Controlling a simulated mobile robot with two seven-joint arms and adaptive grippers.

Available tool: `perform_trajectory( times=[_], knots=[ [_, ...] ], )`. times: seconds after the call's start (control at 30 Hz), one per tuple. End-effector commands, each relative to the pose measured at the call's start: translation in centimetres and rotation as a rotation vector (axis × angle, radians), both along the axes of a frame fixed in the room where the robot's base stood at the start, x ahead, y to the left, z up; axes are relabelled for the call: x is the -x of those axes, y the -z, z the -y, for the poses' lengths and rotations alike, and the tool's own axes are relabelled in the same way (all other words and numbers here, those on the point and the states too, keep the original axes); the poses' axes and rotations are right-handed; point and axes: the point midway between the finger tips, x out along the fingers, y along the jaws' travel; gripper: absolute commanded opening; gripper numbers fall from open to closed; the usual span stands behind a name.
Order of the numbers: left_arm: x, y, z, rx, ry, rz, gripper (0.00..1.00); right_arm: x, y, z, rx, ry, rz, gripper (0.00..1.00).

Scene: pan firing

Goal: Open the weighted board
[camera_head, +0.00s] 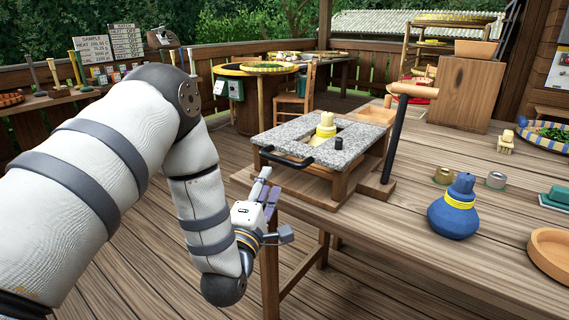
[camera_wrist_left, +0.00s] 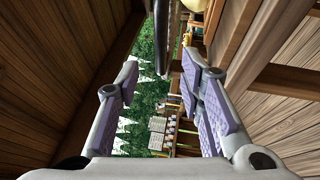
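The weighted board is a grey speckled slab (camera_head: 300,133) on a wooden frame (camera_head: 340,185) at the near left corner of the table. It looks flat, lying on the frame. A black bar handle (camera_head: 286,160) runs along its front left edge. A yellow knobbed weight (camera_head: 326,126) and a small black knob (camera_head: 339,143) show at its middle. My left gripper (camera_head: 272,208) is below and in front of the handle, apart from it. In the left wrist view its purple-padded fingers (camera_wrist_left: 161,80) are spread and empty, with a dark bar (camera_wrist_left: 161,35) ahead between them. My right gripper is out of view.
A black post with a wooden crosspiece (camera_head: 398,125) stands right beside the frame. A blue bottle (camera_head: 455,208), small metal cups (camera_head: 496,180) and a wooden bowl (camera_head: 551,252) are farther right on the table. The table's left edge is close to my left gripper.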

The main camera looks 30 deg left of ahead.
Motion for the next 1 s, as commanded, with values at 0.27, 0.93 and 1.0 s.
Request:
perform_trajectory(
  times=[0.27,0.93,1.0],
  knots=[
    [-6.6,-1.1,-2.1,-0.005,0.000,-0.001,0.35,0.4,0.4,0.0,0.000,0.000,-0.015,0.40],
    [-9.3,-1.7,-3.0,-0.004,0.001,-0.005,0.00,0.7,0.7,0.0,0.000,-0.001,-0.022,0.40],
    [-9.3,-1.7,-3.0,-0.004,0.001,-0.005,0.00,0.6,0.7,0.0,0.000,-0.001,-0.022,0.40]
  ],
)
